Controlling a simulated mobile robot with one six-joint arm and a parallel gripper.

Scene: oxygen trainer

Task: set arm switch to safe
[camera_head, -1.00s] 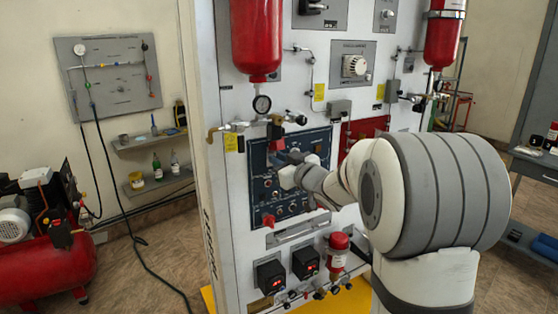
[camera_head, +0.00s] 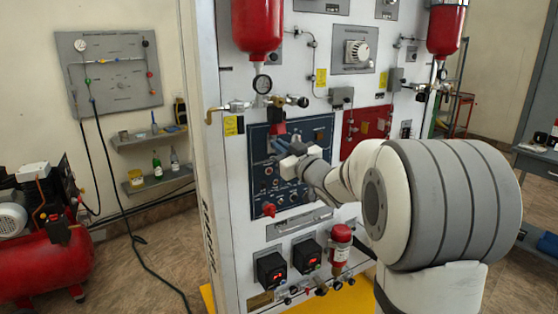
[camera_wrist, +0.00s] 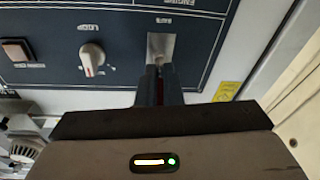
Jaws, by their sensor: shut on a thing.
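The dark blue control panel (camera_head: 258,190) is on the front of the white trainer cabinet. My gripper (camera_head: 276,145) is at its upper left, just below a red block (camera_head: 278,128). In the wrist view, my gripper (camera_wrist: 158,78) has its dark fingers closed together over a small switch with a metal plate (camera_wrist: 160,44). A little red shows between the fingers. The switch lever is mostly hidden by them, so its position cannot be told. The small label by the plate is too blurred to read surely.
In the wrist view, a pale rotary knob (camera_wrist: 92,56) and a square brownish button (camera_wrist: 16,49) are left of the switch.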

